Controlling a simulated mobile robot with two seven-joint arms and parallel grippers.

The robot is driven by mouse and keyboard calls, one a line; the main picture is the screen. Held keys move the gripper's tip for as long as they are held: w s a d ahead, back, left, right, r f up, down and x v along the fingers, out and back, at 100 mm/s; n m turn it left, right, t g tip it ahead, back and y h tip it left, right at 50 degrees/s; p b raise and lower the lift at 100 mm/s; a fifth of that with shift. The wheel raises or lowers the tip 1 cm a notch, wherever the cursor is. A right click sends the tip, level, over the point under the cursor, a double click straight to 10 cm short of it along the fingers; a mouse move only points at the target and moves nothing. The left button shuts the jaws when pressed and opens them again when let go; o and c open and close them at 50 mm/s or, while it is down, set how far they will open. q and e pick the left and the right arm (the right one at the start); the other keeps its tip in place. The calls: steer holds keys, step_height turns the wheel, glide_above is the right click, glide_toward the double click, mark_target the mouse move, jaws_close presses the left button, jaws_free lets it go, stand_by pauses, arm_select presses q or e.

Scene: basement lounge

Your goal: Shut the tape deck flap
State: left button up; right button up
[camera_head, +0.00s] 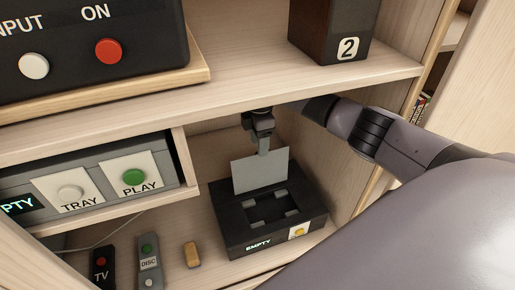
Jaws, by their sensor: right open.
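The tape deck (232,230) is a black box on the lower shelf, with an "EMPTY" display and a yellow button on its front. Its flap (260,172) is a pale grey panel that stands up, tilted open, at the back of the deck. The well in the deck's top is uncovered and looks empty. My right gripper (263,146) points down at the flap's top edge and is open. I cannot tell whether it touches the flap. My right arm reaches in from the right. My left gripper is not in view.
An upper shelf (230,100) overhangs the deck, carrying a dark box marked "2" (333,35) and a button unit (90,60). A grey player (105,178) is at the left. Two remotes (150,260) and a tan block (192,254) lie left of the deck. A cabinet side wall stands at the right.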

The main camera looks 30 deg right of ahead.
mark_target(260, 169)
steer(key=shift+s+f, duration=0.1)
steer(key=shift+f, duration=1.7)
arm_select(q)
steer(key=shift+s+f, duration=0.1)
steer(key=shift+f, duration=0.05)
arm_select(e)
steer(key=shift+c, duration=0.3)
jaws_close()
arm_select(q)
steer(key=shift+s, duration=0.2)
arm_select(e)
steer(key=shift+a+r, duration=0.1)
